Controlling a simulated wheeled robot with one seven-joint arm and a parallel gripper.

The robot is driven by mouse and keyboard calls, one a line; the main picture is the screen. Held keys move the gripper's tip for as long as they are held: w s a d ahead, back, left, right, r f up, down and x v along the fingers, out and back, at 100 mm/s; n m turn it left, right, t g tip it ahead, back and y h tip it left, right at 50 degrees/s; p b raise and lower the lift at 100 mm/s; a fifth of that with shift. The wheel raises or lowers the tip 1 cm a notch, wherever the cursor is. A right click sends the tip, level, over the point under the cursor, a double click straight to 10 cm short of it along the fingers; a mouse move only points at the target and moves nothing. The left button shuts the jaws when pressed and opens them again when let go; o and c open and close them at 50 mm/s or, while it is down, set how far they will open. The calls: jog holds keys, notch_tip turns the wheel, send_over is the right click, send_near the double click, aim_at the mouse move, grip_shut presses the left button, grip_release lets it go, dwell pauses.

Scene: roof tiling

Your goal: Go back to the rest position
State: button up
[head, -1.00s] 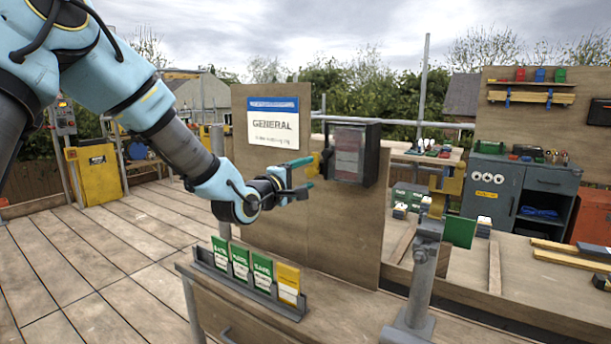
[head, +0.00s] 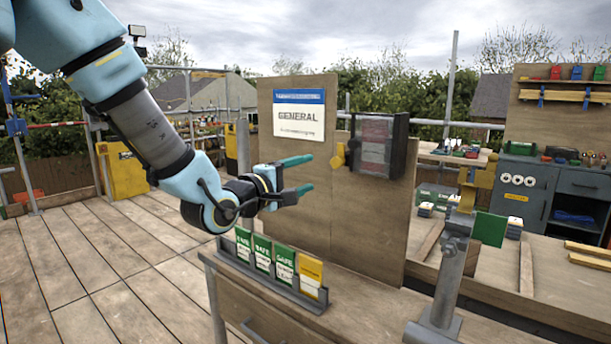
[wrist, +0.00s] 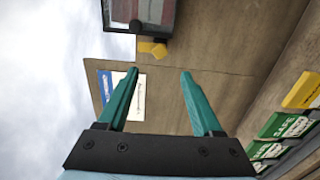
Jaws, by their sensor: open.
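My gripper (head: 306,174) is open and empty, its two teal fingers spread apart. It hangs in the air in front of the wooden board, left of the dark box and above the card rack. In the wrist view the open fingers (wrist: 157,88) point towards the board, with nothing between them. The dark box (head: 378,145) with a clear reddish front is fixed to the board (head: 350,225).
A rack (head: 265,280) of green and yellow cards stands on the wooden bench just below my gripper. A GENERAL sign (head: 299,113) is on the board. A metal post (head: 447,270) with a green plate (head: 490,229) stands to the right. The plank floor (head: 90,265) at left is clear.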

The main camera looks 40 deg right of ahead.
jog(key=shift+w+f, duration=0.1)
jog(key=w+a+f+m+t+y, duration=0.2)
jog(key=w+a+f+y, duration=0.4)
jog(key=w+a+f, duration=0.4)
jog(key=w+a+f+y, duration=0.1)
jog(key=a+f+y, duration=0.15)
jog(key=a, duration=0.65)
jog(key=w+a+f+y, duration=0.15)
jog(key=a+y, duration=0.25)
jog(key=a, duration=0.5)
jog(key=s+a+f+m+g+y, duration=0.1)
jog(key=s+a+g+y, duration=0.1)
jog(key=s+a, duration=0.3)
jog(key=s+a+f+m+g+y, duration=0.1)
jog(key=s+a, duration=0.5)
jog(key=a, duration=0.7)
jog(key=shift+s+a+f+g+y, duration=0.2)
jog(key=shift+f+g+y, duration=0.1)
jog(key=shift+g+y, duration=0.65)
